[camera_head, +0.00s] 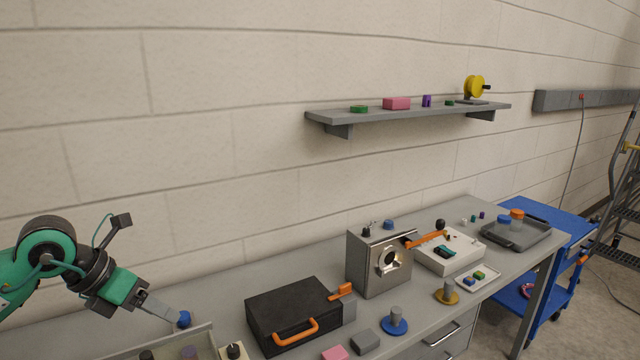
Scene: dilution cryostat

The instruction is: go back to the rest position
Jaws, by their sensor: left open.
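My left gripper (165,307), on a green and black arm, hangs over the left end of the grey bench (225,272). It points right and slightly down, and its jaws are open. A small blue knob-like piece (183,319) shows right at the fingertips; I cannot tell whether it touches them. My right gripper is out of view.
A wall shelf (400,115) hangs above. Space above the bench's left end is free.

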